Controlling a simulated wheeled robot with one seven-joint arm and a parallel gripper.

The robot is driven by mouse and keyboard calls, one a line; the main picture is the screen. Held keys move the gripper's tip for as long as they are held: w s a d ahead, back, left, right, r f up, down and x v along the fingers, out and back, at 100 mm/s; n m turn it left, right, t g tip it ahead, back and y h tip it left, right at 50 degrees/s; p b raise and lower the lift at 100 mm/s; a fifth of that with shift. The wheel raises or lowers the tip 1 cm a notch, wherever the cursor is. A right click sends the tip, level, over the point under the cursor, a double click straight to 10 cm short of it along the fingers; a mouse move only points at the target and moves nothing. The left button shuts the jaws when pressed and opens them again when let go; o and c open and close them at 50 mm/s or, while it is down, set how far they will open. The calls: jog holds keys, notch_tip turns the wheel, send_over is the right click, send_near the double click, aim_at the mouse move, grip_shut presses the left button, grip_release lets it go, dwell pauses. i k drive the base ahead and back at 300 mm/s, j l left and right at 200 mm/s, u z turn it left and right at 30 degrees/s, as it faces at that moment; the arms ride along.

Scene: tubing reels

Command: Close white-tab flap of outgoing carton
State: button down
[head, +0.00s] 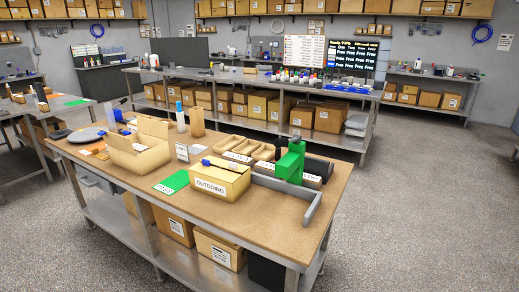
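The outgoing carton (222,197) is a small tan box with an "OUTGOING" label on its front, standing on the near workbench (265,222). Its top looks at least partly covered by tan flaps. A small blue patch shows at its back left top edge. I cannot make out a white tab or tell which flap carries it at this size. My gripper is not in view.
An open tan carton (137,158) stands left of the outgoing carton, with a green card (172,182) between them. The front right bench corner is clear.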

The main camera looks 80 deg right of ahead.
aim_at(224, 161)
jog(key=i+l+z, duration=0.1)
jog(key=i+z, duration=0.7)
jog(key=i+j+z, duration=0.15)
jog(key=i+z, duration=0.3)
jog(key=i+j+z, duration=0.25)
jog(key=z, duration=0.15)
jog(key=i+l+z, duration=0.15)
jog(key=i+z, duration=0.75)
jog(key=k+l, duration=0.05)
